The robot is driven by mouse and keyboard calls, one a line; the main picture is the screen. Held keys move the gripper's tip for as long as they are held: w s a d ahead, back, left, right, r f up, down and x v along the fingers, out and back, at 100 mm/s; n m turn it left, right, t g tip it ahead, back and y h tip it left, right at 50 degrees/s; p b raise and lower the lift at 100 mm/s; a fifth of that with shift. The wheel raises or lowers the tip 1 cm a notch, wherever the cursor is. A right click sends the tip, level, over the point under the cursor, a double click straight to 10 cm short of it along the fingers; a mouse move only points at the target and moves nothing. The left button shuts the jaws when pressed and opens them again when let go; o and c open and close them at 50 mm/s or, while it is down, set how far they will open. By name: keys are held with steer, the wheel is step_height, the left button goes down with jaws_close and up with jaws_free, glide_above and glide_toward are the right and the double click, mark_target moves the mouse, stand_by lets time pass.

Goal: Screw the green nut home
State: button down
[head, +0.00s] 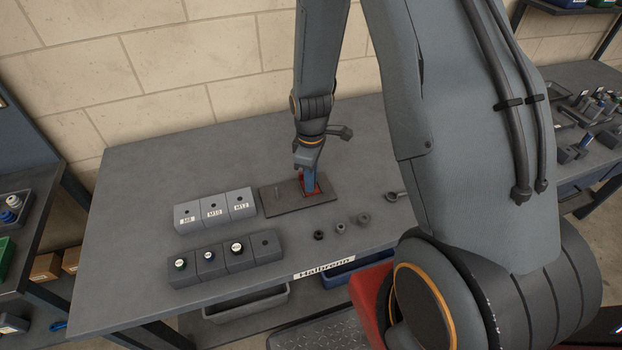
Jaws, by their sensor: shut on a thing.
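My gripper (310,183) points down at the right part of a dark flat plate (271,207) on the workbench. A thin upright stud (278,191) stands on the left part of the plate, apart from my gripper.
Three grey blocks labelled M8 (187,214), M10 (214,208) and M12 (241,204) stand left of the plate. A front row of dark blocks (224,259) holds round parts. Small dark parts (340,228) lie right of it. The bench (135,205) is clear at left.

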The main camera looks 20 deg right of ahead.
steer(key=m, duration=0.3)
steer(key=shift+m, duration=0.3)
steer(key=shift+m, duration=2.6)
steer(key=m, duration=0.2)
steer(key=shift+m, duration=0.3)
steer(key=c, duration=1.6)
jaws_free()
steer(key=shift+r+b, duration=1.3)
steer(key=shift+r, duration=2.55)
